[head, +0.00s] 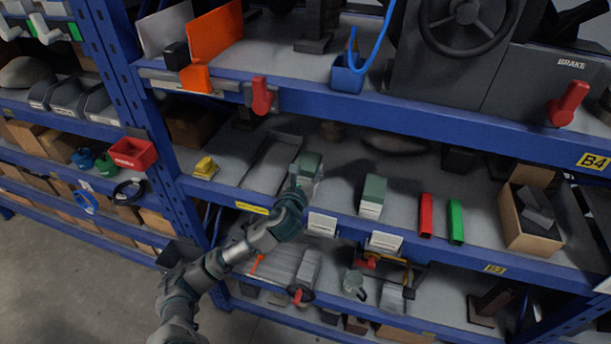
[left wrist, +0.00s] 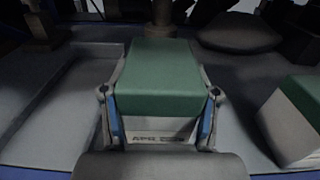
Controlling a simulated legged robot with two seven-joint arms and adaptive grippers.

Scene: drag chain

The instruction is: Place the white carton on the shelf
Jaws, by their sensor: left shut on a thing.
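A white carton with a green top (left wrist: 159,80) is between the two fingers of my left gripper (left wrist: 160,125), which is shut on it. In the head view the carton (head: 309,166) is at the middle shelf (head: 340,190), beside a shallow grey tray. The carton looks upright; I cannot tell whether its base touches the shelf. A second green-and-white carton (head: 373,196) stands on the same shelf to the right, apart from the gripper; it also shows in the left wrist view (left wrist: 300,120). My right gripper is not in view.
The grey tray (head: 271,165) lies left of the held carton, with a yellow block (head: 205,167) further left. A red bar (head: 426,215), a green bar (head: 456,221) and an open cardboard box (head: 519,231) stand to the right. The upper shelf's blue beam (head: 400,114) runs above.

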